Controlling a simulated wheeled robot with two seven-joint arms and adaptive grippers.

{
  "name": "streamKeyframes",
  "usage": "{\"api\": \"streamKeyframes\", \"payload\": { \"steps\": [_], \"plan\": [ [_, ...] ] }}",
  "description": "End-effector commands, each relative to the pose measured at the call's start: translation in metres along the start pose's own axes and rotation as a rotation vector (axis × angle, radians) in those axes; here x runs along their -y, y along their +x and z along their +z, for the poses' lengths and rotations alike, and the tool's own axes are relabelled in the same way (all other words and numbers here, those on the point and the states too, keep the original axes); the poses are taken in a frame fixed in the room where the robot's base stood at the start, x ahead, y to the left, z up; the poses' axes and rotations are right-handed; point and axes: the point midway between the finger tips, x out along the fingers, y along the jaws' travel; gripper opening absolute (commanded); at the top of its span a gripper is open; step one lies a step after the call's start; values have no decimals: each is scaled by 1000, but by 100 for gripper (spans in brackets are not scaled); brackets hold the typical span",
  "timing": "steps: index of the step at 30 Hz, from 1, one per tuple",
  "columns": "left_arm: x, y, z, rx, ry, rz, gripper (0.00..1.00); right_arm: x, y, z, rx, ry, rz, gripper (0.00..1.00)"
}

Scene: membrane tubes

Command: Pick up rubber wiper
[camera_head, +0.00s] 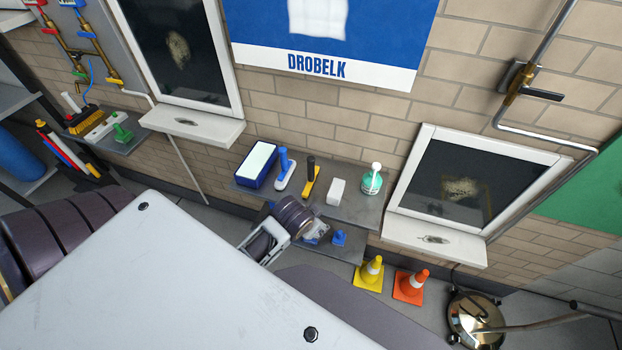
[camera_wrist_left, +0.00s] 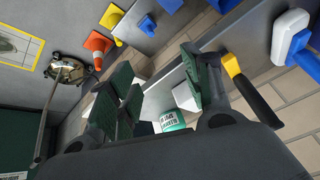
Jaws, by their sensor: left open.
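A yellow tool with a black handle (camera_head: 309,182), probably the rubber wiper, stands on the grey wall shelf (camera_head: 353,209). It also shows in the left wrist view (camera_wrist_left: 232,66), just right of my fingers. A blue-handled tool with a white base (camera_head: 284,172) stands to its left, also at the wrist view's upper right (camera_wrist_left: 288,36). My left gripper (camera_wrist_left: 160,92) is open and empty, its two dark fingers spread. In the head view my left wrist is in front of the shelf's lower edge, and the fingers are mostly hidden. My right gripper does not show.
The shelf also holds a blue box (camera_head: 257,166), a white block (camera_head: 336,191) and a green bottle (camera_head: 372,181). A blue object (camera_head: 338,238) sits on a lower shelf. Window ledges flank the shelf.

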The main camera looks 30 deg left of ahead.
Motion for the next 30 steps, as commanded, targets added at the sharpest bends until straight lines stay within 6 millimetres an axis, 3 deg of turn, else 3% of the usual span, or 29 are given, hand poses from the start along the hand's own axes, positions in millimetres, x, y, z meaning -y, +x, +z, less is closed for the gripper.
{"api": "streamKeyframes", "payload": {
  "steps": [3, 17, 24, 30],
  "plan": [
    [13, -18, -41, -120, 49, -62, 50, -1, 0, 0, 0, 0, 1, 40],
    [38, -68, -172, -550, 274, -286, 50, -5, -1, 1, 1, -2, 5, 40],
    [34, -106, -240, -805, 451, -412, 50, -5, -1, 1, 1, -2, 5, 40],
    [19, -141, -284, -1004, 616, -507, 50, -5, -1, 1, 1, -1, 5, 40]
  ]
}}
